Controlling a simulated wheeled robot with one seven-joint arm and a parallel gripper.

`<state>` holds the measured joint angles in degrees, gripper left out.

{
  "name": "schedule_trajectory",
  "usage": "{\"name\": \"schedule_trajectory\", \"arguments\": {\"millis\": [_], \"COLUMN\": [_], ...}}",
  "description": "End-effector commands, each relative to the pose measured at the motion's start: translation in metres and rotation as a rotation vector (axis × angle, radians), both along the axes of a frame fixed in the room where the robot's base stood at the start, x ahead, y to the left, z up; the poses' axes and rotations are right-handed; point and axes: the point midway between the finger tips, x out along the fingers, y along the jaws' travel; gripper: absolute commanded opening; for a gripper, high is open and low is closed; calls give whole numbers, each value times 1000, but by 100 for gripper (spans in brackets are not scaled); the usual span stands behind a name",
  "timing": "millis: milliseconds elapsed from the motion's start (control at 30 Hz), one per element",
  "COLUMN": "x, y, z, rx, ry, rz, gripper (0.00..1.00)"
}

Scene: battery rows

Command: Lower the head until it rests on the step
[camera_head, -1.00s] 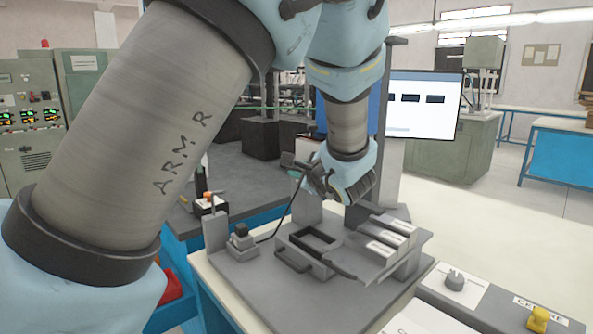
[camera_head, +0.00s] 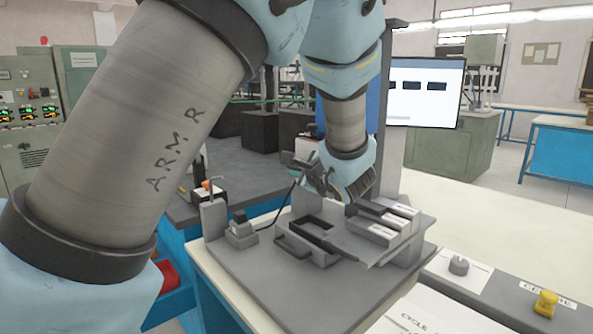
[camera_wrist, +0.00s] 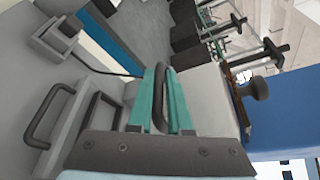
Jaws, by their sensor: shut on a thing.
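My gripper (camera_head: 303,172) is in front of the blue column, above the grey fixture (camera_head: 270,277). In the wrist view, its two teal fingers (camera_wrist: 163,98) are closed around a dark looped handle (camera_wrist: 162,88). A pale grey block (camera_wrist: 212,98) beside the handle looks like the head, next to the blue column (camera_wrist: 280,115). In the head view, my wrist mostly hides the head and handle. I cannot tell which surface is the step, nor whether the head touches it.
A dark cable (camera_head: 268,226) runs from near my gripper to a small block (camera_head: 240,230) on the fixture. Labelled bars (camera_head: 390,222) stand at the fixture's right. A control panel with a yellow knob (camera_head: 545,303) is at the lower right. A monitor (camera_head: 425,92) stands behind.

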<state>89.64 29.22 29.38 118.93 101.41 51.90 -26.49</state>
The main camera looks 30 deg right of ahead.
Motion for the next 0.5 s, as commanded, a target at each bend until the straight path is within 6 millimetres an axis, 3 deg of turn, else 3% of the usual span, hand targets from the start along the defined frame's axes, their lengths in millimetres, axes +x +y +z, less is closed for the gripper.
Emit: {"name": "schedule_trajectory", "arguments": {"millis": [33, 333, 367, 500], "x": [0, -1, -1, -1], "y": [2, 2, 2, 2], "z": [-9, -10, -10, -9], "rx": [1, 4, 4, 3], "ry": [4, 10, 10, 8], "rz": [4, 4, 4, 3], "gripper": [0, 0, 18, 34]}}
